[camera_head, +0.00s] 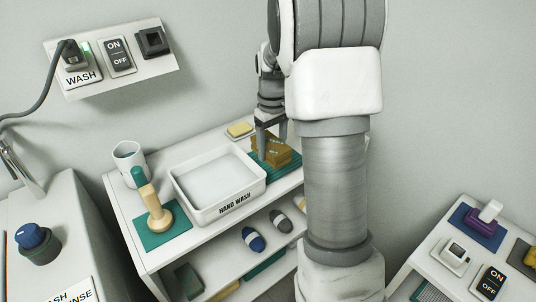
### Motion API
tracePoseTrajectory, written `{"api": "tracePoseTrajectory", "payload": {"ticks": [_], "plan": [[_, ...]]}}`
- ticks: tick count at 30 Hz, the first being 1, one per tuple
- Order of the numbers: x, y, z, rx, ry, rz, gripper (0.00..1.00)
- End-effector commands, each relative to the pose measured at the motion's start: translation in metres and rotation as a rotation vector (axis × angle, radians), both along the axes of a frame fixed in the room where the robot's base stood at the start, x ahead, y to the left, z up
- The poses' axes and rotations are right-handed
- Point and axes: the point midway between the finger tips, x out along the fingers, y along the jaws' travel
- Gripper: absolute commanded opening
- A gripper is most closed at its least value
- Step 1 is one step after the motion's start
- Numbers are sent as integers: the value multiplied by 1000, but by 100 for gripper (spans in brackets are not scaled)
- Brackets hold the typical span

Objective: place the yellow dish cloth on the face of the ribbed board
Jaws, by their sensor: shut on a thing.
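The yellow dish cloth (282,154) is a folded, brownish-yellow piece at the back right of the white shelf top. My gripper (266,150) points down with its fingers at the left part of the cloth and is shut on it. The green ribbed board (287,171) lies flat under the cloth; its front and right edges show. The cloth appears over the board's face, but I cannot tell whether it touches it. My arm hides the area to the right.
A white hand-wash basin (209,213) stands just left of the board. A pale yellow block (240,130) lies behind it. Dark rolls (253,239) lie on the lower shelf.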

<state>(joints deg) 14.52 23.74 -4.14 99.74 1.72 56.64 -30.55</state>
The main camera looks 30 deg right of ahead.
Motion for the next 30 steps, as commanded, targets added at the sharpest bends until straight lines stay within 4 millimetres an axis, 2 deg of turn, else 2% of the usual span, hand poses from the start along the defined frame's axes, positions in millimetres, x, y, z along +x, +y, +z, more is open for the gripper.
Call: {"api": "tracePoseTrajectory", "payload": {"ticks": [1, 6, 10, 15, 20, 30], "plan": [[1, -16, 7, 0, 1, -6, 4], [1, -59, 9, 1, 0, -7, 4], [0, -85, 8, 2, -1, -5, 4], [-2, -102, 6, 3, -1, -1, 4], [10, -94, -6, 4, -1, 3, 4], [66, -44, -51, 4, -1, 3, 4]]}}
